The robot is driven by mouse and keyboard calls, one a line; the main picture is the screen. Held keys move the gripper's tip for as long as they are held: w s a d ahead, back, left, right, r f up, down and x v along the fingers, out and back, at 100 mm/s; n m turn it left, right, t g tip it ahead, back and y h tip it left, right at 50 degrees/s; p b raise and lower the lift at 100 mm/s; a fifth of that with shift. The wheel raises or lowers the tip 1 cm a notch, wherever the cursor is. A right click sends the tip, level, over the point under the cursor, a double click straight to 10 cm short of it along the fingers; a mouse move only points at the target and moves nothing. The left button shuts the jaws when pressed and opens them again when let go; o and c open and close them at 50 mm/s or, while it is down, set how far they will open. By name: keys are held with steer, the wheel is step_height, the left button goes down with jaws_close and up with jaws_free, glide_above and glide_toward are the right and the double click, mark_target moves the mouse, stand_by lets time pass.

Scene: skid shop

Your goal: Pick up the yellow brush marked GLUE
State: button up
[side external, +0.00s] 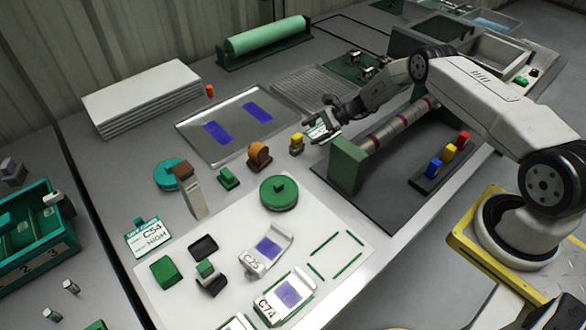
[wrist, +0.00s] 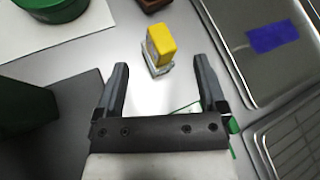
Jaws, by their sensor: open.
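The yellow brush (wrist: 160,44) stands just beyond my fingertips in the wrist view, with a yellow block on top and a greyish lower part. No GLUE marking is readable on it. In the side view the yellow brush (side external: 297,140) stands on the table to the left of my gripper (side external: 322,115). My gripper (wrist: 160,66) is open and empty, and the brush lies roughly in line with the gap between its fingers. I cannot tell how high my gripper is above the table.
A brown object (side external: 259,155) and a green round object (side external: 279,192) stand near the brush. A metal tray (side external: 190,128) with purple patches lies behind. A green block (side external: 347,165) and a striped roller (side external: 400,125) are close to my gripper. A white card is partly hidden under it.

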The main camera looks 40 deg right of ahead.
mark_target(300, 136)
steer(key=shift+x, duration=2.25)
steer(key=shift+r, duration=0.1)
jaws_close()
